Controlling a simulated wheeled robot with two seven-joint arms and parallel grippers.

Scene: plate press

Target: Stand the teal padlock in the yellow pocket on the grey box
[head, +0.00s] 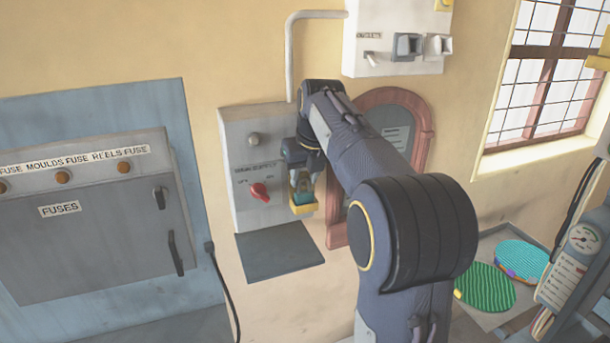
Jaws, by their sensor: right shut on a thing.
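The teal padlock (301,198) is held between the fingers of my right gripper (301,185). It is at the right part of the front of the grey box (245,150) on the wall. The yellow pocket (302,210) shows just under the padlock. The padlock's lower part seems to be at the pocket's opening, but I cannot tell whether it rests inside. The fingers and wrist hide the padlock's upper part. My left gripper is not in view.
A red rotary switch (260,191) is on the grey box, left of the pocket. A dark shelf (279,251) juts out below. A red-brown arched frame (420,125) stands close on the right. A grey fuse cabinet (90,225) is at the left.

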